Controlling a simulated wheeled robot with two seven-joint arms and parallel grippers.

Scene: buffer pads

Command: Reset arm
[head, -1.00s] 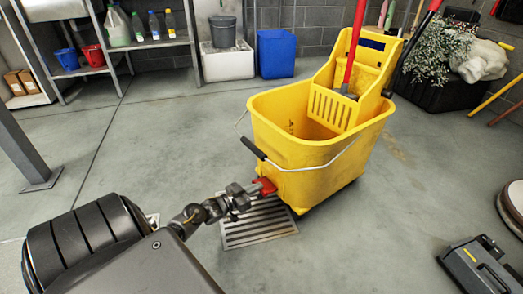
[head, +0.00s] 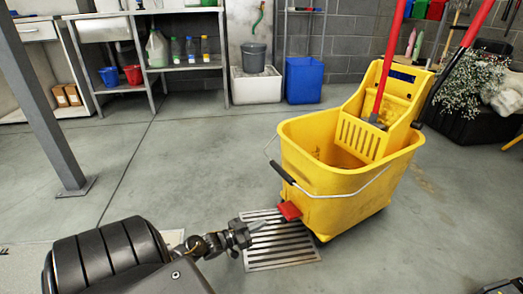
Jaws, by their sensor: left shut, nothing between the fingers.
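My left arm comes in from the lower left of the head view. My left gripper (head: 258,226) is shut and empty, low over the floor drain grate (head: 284,250). A yellow mop bucket (head: 330,200) with a wringer (head: 366,138) stands on the floor to its right. A red piece (head: 288,211) sticks out low on the bucket's left side, a little to the right of my gripper, with a small gap between them. Red handles (head: 392,45) rise out of the bucket's wringer area.
A grey post (head: 45,110) stands at the left. A metal shelf (head: 185,65) with bottles and small buckets is at the back. A blue bin (head: 304,80) and a white sink (head: 256,85) stand by the wall. The floor between is clear.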

